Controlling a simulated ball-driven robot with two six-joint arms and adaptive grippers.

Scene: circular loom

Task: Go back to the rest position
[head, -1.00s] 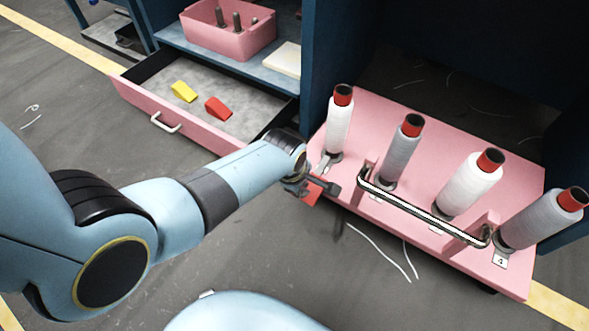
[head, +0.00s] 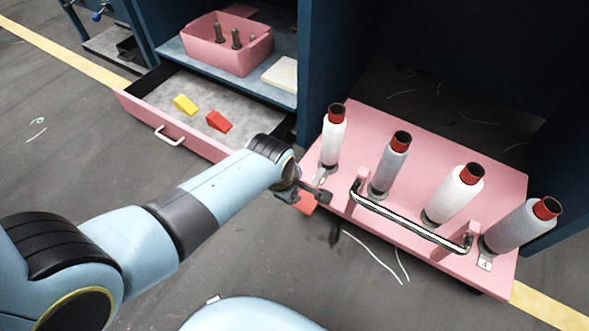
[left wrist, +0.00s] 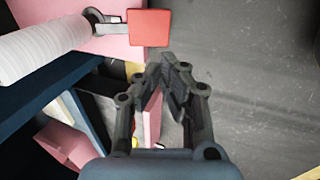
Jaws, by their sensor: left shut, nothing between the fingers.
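My left gripper (head: 314,195) is shut and empty just off the left corner of the pink creel board (head: 345,215). It also shows shut in the left wrist view (left wrist: 168,78), with its fingertips together and nothing between them. A flat red tab (head: 304,203) sits right by the gripper at the board's edge; in the left wrist view the red tab (left wrist: 150,28) lies beyond the fingertips, apparently clear of them. My right gripper is in neither view.
White and grey cones with red tops, such as the nearest (head: 333,137), stand on the board behind a metal handle (head: 410,222). An open pink drawer (head: 190,142) holds a yellow wedge (head: 185,104) and a red wedge (head: 218,121). Grey floor is free in front.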

